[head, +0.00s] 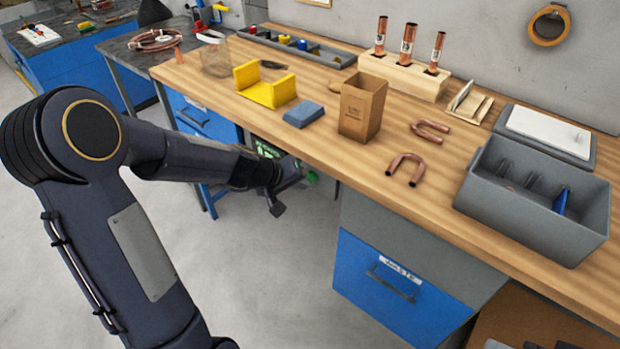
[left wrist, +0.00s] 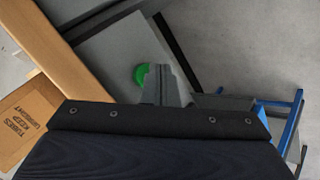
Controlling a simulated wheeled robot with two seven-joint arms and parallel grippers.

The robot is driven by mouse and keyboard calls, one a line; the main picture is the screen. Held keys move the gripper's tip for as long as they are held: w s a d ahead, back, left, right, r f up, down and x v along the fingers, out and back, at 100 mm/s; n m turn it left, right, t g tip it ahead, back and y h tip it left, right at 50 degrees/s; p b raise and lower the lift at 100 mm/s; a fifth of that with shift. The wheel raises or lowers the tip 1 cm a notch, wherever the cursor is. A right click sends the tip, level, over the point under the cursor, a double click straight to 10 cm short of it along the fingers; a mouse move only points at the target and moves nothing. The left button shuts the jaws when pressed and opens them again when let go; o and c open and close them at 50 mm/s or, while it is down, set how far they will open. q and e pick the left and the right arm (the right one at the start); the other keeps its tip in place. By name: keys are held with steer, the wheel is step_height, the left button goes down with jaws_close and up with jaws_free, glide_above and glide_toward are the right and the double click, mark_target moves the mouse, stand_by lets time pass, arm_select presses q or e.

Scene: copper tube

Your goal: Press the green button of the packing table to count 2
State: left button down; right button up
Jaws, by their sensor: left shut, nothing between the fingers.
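The packing table (head: 330,150) has a wooden top. On its front side, below the top edge, a green lit display (head: 268,150) shows partly behind my left arm; its number cannot be read. The green button (head: 312,177) shows just past my left gripper (head: 292,180). In the left wrist view the round green button (left wrist: 140,75) lies beside the shut fingers (left wrist: 168,84), which hide part of it. Whether the fingertips touch the button cannot be told. My left gripper is shut and empty. My right gripper is in neither view.
On the table stand a cardboard box (head: 361,108), a yellow bracket (head: 265,88), copper bends (head: 405,170), a tube block (head: 404,75) and a grey bin (head: 535,205). A blue waste drawer (head: 395,290) is below. The floor in front is clear.

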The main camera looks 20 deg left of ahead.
arm_select(q)
steer(key=shift+w+d, duration=0.15)
steer(key=shift+w, duration=0.5)
stand_by(0.7)
steer(key=shift+s, duration=0.1)
steer(key=shift+s+a+b, duration=0.25)
steer(key=shift+s+b, duration=0.2)
steer(key=shift+s, duration=0.35)
steer(key=s, duration=0.1)
steer(key=s+a+b, duration=0.1)
steer(key=s, duration=0.1)
steer(key=s+b, duration=0.1)
steer(key=s, duration=0.1)
steer(key=shift+a, duration=0.3)
steer(key=shift+w, duration=0.1)
stand_by(2.3)
